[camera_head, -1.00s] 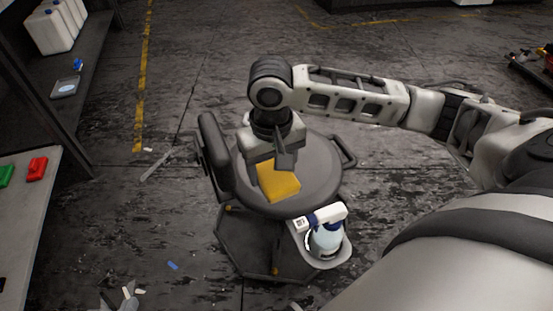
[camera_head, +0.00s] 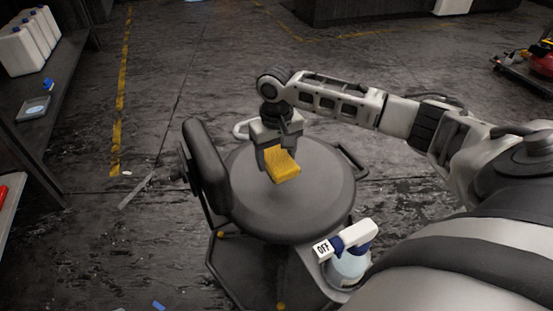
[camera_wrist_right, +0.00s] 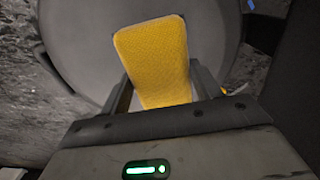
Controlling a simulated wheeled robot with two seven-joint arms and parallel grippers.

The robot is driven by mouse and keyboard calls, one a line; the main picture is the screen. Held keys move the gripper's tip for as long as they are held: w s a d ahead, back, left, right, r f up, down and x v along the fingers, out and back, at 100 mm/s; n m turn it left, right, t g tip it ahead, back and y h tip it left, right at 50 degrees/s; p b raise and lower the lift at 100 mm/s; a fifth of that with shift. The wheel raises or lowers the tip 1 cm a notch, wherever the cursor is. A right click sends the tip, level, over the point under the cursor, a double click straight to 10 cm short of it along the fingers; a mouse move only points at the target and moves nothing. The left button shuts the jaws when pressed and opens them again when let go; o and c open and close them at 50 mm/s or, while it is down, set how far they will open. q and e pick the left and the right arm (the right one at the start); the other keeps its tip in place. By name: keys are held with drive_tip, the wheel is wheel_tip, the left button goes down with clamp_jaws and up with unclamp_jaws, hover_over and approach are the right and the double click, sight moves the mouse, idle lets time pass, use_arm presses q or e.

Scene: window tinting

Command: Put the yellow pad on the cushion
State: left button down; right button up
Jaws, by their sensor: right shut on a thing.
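The yellow pad (camera_head: 282,165) is between the fingers of my right gripper (camera_head: 277,160), which is shut on it. In the head view, the pad is over the far part of the round grey cushion (camera_head: 290,205) of a stool with a backrest. The right wrist view shows the pad (camera_wrist_right: 155,60) sticking out beyond the fingers, with the cushion (camera_wrist_right: 75,40) behind it. The pad looks raised above the cushion, though the exact gap is hard to tell. My left gripper is not in view.
A spray bottle (camera_head: 347,262) marked OFF stands in a holder at the stool's near right side. The black backrest (camera_head: 207,165) rises at the cushion's left. A shelf with white jugs (camera_head: 22,48) is at the far left. The near part of the cushion is clear.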

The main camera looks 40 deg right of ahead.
sight(276, 150)
drive_tip(key=shift+w+d+f+b, duration=0.2)
drive_tip(key=shift+w+d+f, duration=0.15)
drive_tip(key=shift+f, duration=0.2)
drive_tip(key=shift+w+d+f+b, duration=0.2)
drive_tip(key=shift+w+f, duration=0.2)
drive_tip(key=shift+f, duration=0.15)
drive_tip(key=shift+w+d+f, duration=0.15)
drive_tip(key=shift+f, duration=0.15)
wheel_tip(276, 150, down, 3)
drive_tip(key=shift+r+b, duration=0.15)
drive_tip(key=shift+b, duration=0.85)
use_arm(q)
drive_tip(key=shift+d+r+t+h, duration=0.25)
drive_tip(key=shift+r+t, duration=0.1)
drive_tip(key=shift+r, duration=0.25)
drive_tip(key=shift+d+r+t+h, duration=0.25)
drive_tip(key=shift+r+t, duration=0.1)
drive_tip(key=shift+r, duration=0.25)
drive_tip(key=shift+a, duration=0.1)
use_arm(e)
drive_tip(key=o, duration=1)
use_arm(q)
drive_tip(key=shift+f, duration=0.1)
